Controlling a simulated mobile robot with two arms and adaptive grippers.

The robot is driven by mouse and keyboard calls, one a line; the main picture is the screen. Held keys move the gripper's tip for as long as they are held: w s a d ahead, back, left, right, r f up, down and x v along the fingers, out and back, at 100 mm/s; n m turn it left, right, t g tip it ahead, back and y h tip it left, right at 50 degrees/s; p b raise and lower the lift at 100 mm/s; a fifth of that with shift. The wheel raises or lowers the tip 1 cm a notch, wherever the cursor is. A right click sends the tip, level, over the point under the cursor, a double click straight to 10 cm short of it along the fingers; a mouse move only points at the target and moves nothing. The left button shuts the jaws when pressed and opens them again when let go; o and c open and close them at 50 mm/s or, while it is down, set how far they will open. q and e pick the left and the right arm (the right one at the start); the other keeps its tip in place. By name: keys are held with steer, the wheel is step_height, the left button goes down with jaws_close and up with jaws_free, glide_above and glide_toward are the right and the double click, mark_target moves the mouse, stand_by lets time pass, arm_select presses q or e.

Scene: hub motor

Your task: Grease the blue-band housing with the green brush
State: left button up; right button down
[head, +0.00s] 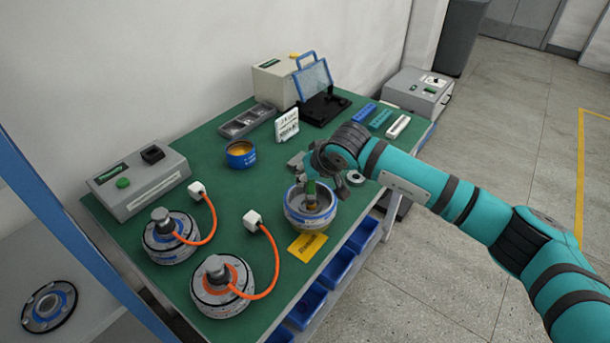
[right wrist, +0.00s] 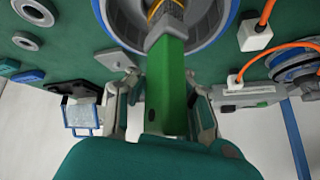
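The blue-band housing (head: 309,216) is an open metal bowl with a blue band. It stands on the green table near its front edge. The green brush (head: 311,188) is upright with its bristle end inside the housing; whether the bristles touch the wall is unclear. My right gripper (head: 318,178) is above the housing, with its fingers on both sides of the brush handle, apparently shut on it. In the right wrist view the green handle (right wrist: 168,85) runs between the fingers towards the housing (right wrist: 222,30). The left gripper is not in view.
A blue tin with yellow contents (head: 241,154) stands behind the housing. Two motor units (head: 171,236) (head: 221,287) with orange cables are at the left front. A yellow card (head: 307,246) lies before the housing. Blue bins (head: 335,268) hang below the front edge. The table's middle is clear.

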steer(key=shift+f+b, duration=0.3)
stand_by(0.4)
steer(key=shift+f+n+b, duration=0.1)
steer(key=shift+n+b, duration=0.2)
steer(key=shift+b, duration=0.05)
steer(key=shift+n+g+y+b, duration=0.8)
steer(key=shift+n+b, duration=0.5)
steer(key=shift+n, duration=0.4)
steer(key=shift+b, duration=0.3)
